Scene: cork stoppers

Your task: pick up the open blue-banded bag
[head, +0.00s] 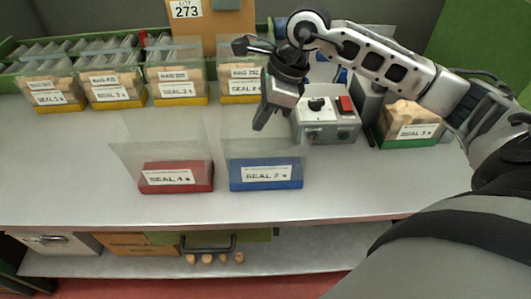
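The open blue-banded bag (265,184) stands on the front middle of the grey table. Its clear upper part rises above the blue base, and a white label reads roughly "SEAL 2". No stoppers show inside it. My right gripper (252,86) reaches in from the right and hangs above and behind this bag, apart from its blue band. Its fingers look spread, with nothing between them. My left gripper is not in view.
An open red-banded bag (175,187) stands just left. Filled yellow-banded bags (180,101) line the back. A grey box with a red switch (345,105) and a green-banded bag (408,142) stand right. The table front is clear.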

